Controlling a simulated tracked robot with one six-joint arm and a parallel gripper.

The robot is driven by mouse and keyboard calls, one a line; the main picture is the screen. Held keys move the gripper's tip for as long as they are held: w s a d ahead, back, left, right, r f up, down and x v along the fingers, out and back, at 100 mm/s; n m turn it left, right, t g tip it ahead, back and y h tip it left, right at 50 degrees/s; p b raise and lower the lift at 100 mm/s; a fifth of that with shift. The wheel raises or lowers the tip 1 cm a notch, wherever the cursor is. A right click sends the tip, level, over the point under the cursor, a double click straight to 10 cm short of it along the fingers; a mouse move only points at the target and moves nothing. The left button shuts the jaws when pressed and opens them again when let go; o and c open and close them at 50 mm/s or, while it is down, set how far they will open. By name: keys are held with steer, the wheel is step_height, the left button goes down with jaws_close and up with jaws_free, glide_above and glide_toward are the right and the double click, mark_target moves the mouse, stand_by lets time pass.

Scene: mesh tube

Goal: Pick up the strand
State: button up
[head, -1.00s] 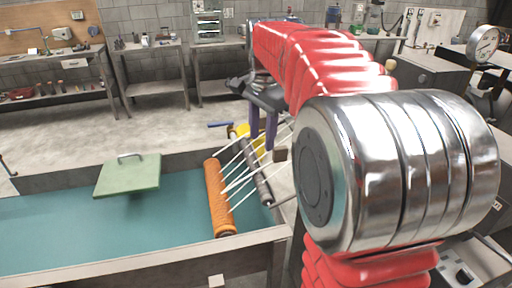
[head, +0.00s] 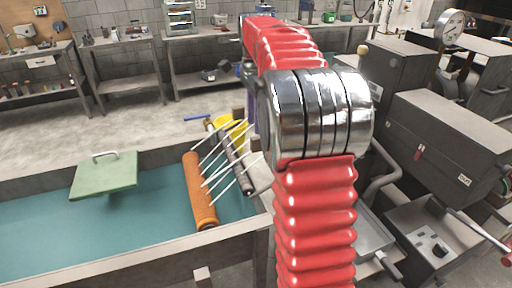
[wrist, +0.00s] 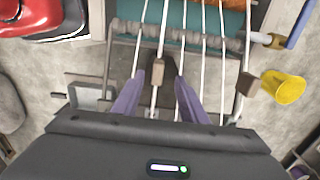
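Several white strands (head: 214,165) run between an orange roller (head: 199,190) and a grey roller (head: 238,172). In the wrist view the strands cross the grey roller (wrist: 190,40) and come down toward me. One strand (wrist: 162,35) carries a small brown block (wrist: 157,76). My gripper (wrist: 160,80) is open, its two purple fingers apart. The block and its strand appear between the fingers, untouched as far as I can see; depth is unclear. Other strands pass close to each fingertip. In the head view my arm mostly hides the gripper.
A second brown block (wrist: 245,80) hangs on a strand at the right. A yellow cup-like object (wrist: 284,88) and a blue handle (wrist: 299,24) are near it. A green lid (head: 105,175) sits over the teal tank (head: 60,225). Dark machinery (head: 450,140) stands at the right.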

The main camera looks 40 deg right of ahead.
mark_target(255, 137)
step_height(255, 137, down, 8)
steer(key=shift+r, duration=0.1)
stand_by(0.4)
steer(key=shift+s+f, duration=0.15)
steer(key=shift+f, duration=2.45)
jaws_close()
